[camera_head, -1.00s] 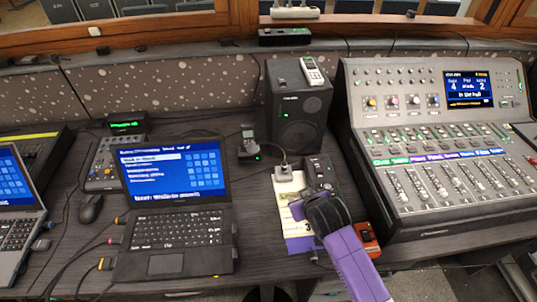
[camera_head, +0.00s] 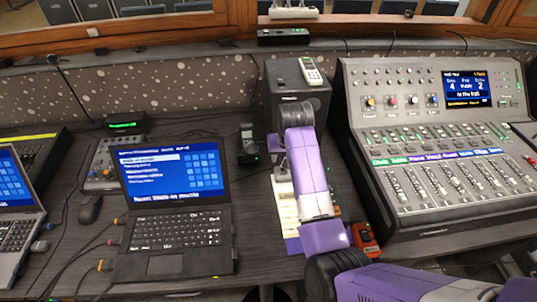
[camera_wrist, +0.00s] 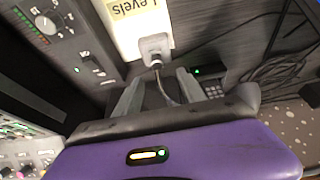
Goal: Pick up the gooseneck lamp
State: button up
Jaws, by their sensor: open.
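The gooseneck lamp seems to be the small pale block with a thin curved neck. In the wrist view its block-like base (camera_wrist: 154,46) is at top centre, by a yellowish sheet marked "Levels". Its thin neck runs down from the block into the gap between the fingers; its far end is hard to make out. In the head view part of the pale base (camera_head: 282,184) shows left of my purple arm, which hides the rest. My gripper (camera_wrist: 160,92) is open, its two grey fingers either side of the neck, with no visible grip. In the head view the fingers are mostly hidden.
A black speaker (camera_head: 285,85) stands behind my arm, with a handset on top. A phone in a cradle (camera_head: 247,145) and an open laptop (camera_head: 175,215) are to the left. A large mixing desk (camera_head: 440,150) fills the right. Loose cables lie near the gripper.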

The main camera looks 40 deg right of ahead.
jog(key=shift+p+x, duration=0.35)
jog(key=shift+x, duration=2.55)
jog(key=shift+s+d, duration=0.1)
jog(key=shift+s, duration=0.1)
grip_shut()
